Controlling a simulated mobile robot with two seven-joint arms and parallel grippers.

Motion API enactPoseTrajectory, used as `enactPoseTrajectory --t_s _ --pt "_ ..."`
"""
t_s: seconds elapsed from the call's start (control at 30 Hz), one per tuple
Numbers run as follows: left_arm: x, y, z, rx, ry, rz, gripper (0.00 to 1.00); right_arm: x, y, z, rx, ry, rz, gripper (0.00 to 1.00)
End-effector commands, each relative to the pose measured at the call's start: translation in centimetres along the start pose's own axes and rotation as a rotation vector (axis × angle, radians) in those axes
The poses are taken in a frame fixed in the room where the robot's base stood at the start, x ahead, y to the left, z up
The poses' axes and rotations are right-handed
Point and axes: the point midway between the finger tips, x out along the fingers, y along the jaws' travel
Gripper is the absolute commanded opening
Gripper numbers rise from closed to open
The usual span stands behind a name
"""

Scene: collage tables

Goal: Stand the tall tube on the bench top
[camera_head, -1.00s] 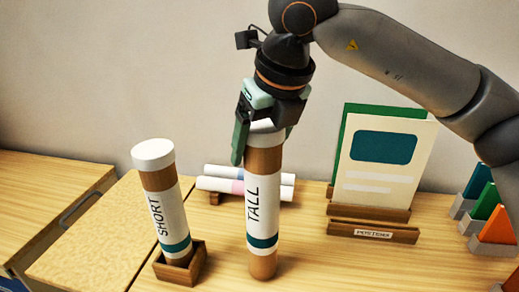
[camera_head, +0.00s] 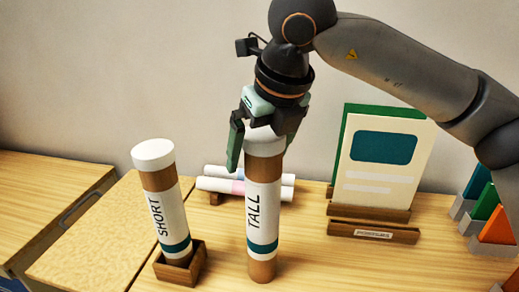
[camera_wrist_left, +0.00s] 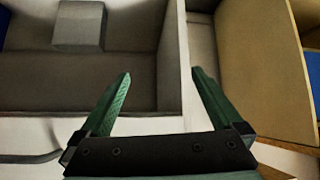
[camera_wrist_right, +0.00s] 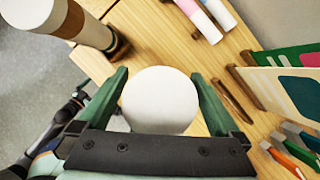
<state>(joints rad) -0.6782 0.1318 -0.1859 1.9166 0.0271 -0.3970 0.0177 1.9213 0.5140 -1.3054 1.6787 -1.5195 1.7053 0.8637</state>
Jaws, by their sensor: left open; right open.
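The tall tube (camera_head: 263,210), brown with a white label reading TALL, a teal band and a white cap, stands upright on the wooden bench top (camera_head: 310,260). My right gripper (camera_head: 262,140) is open just above it, its fingers on either side of the cap. In the right wrist view the white cap (camera_wrist_right: 160,100) sits between the open fingers, with a gap at each side. My left gripper (camera_wrist_left: 160,90) is open and empty, away from the tubes, over a grey box-like space.
The short tube (camera_head: 165,205) stands in a small wooden holder (camera_head: 182,268) to the left. Rolled sheets (camera_head: 225,188) lie behind the tall tube. A poster stand (camera_head: 373,232) and file holders (camera_head: 487,238) are at the right. Bare bench lies between the tall tube and the poster stand.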

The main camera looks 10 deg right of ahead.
Motion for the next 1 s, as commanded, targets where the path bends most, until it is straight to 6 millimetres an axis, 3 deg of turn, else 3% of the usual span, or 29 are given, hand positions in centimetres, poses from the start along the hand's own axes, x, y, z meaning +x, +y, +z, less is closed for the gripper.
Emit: enactPoseTrajectory --t_s 0.5,0.7,1.0 --pt "-0.1 0.0 -0.2 0.0 0.003 -0.001 1.0 -10.3 0.0 0.1 0.0 -0.004 0.0 1.0" --pt "-0.1 -0.1 -0.2 0.0 0.002 -0.002 1.0 -11.9 0.0 0.0 -0.001 -0.002 0.0 1.0" --pt "-0.1 -0.1 -0.1 -0.001 0.001 -0.002 1.0 -12.0 0.0 0.0 -0.001 -0.001 0.0 1.0"
